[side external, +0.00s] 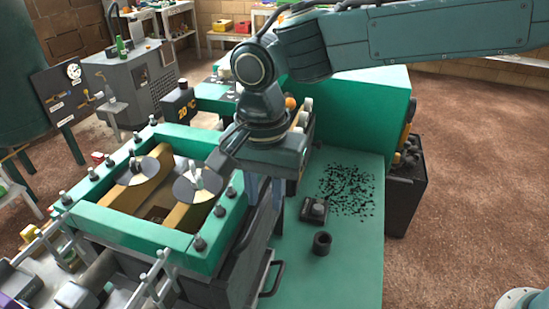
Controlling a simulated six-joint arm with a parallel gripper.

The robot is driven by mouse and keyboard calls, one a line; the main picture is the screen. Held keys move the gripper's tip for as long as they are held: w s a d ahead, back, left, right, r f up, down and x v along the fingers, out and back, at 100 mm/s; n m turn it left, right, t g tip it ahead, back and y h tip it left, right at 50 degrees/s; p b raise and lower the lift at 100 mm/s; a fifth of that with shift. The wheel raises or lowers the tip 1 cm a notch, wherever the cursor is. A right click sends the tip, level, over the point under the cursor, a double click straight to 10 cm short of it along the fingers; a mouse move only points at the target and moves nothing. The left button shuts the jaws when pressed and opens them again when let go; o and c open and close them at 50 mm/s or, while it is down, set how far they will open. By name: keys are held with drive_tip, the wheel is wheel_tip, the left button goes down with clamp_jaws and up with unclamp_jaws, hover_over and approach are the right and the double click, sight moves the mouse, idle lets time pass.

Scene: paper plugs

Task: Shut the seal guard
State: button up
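My gripper (265,198) points down just right of the green-framed machine box (150,233), above the edge of the green bench. Its fingers are small and partly hidden under the wrist, so I cannot tell how far apart they are. No held object shows. No part can be singled out for certain as the seal guard. The box's top is open inside its green frame, with two round discs (196,185) on tan bars within. A dark handle (272,279) sticks out from the box's right side, below my gripper and apart from it.
The green bench top (340,265) bears a small dark block (315,211), a black ring (322,243) and scattered black bits (346,190). A large green housing (365,110) stands behind. Metal rails (150,280) line the box's front left. The bench's front right is clear.

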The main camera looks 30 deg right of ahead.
drive_tip(key=shift+r, duration=0.2)
idle(0.5)
drive_tip(key=shift+r, duration=3.25)
drive_tip(key=shift+d+r, duration=0.1)
